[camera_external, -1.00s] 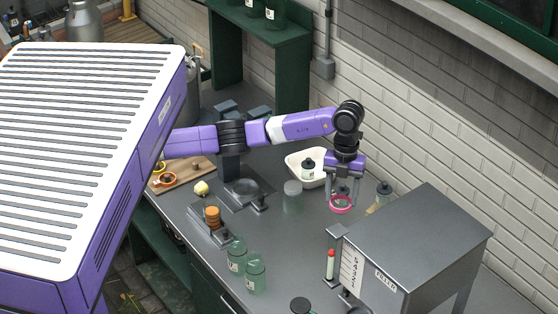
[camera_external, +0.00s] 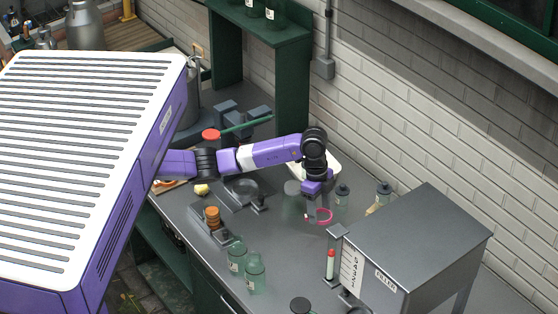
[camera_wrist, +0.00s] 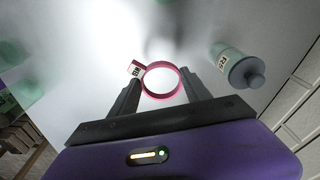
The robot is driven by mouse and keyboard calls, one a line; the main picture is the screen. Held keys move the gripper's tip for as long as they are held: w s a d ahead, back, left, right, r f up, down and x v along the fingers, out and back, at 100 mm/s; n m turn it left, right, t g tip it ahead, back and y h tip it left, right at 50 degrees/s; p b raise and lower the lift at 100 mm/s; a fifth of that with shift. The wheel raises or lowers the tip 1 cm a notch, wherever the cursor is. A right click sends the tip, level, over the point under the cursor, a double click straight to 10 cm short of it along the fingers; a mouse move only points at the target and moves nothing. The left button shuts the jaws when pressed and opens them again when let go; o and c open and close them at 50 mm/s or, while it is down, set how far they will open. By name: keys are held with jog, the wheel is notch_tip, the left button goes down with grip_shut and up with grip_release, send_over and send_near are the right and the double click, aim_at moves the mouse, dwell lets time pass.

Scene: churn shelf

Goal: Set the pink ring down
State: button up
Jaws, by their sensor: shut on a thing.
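The pink ring (camera_external: 323,216) is held by my gripper (camera_external: 312,214) above the grey counter (camera_external: 285,262), toward the filler machine. In the wrist view the ring (camera_wrist: 161,96) sits between the two dark fingers of my gripper (camera_wrist: 158,92), with a small white tag (camera_wrist: 134,68) on its upper left. The gripper is shut on it. I cannot tell how small the gap between ring and counter is.
The filler machine (camera_external: 415,245) is at front right. A white tray (camera_external: 328,162) lies behind.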

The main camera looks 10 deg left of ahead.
aim_at(318, 229)
jog(key=shift+w+a+f+n, duration=0.3)
jog(key=shift+w+f+n, duration=0.05)
jog(key=shift+f+n, duration=0.15)
jog(key=shift+f, duration=2.3)
jog(key=shift+f, duration=0.15)
jog(key=o, duration=1.3)
jog(key=shift+w+a+r, duration=0.1)
jog(key=shift+a+r, duration=0.05)
jog(key=shift+r, duration=1.15)
jog(key=shift+w+a+r, duration=0.1)
jog(key=shift+a+r, duration=0.05)
jog(key=shift+r, duration=1.2)
jog(key=shift+a+r, duration=0.15)
jog(key=shift+r, duration=1.15)
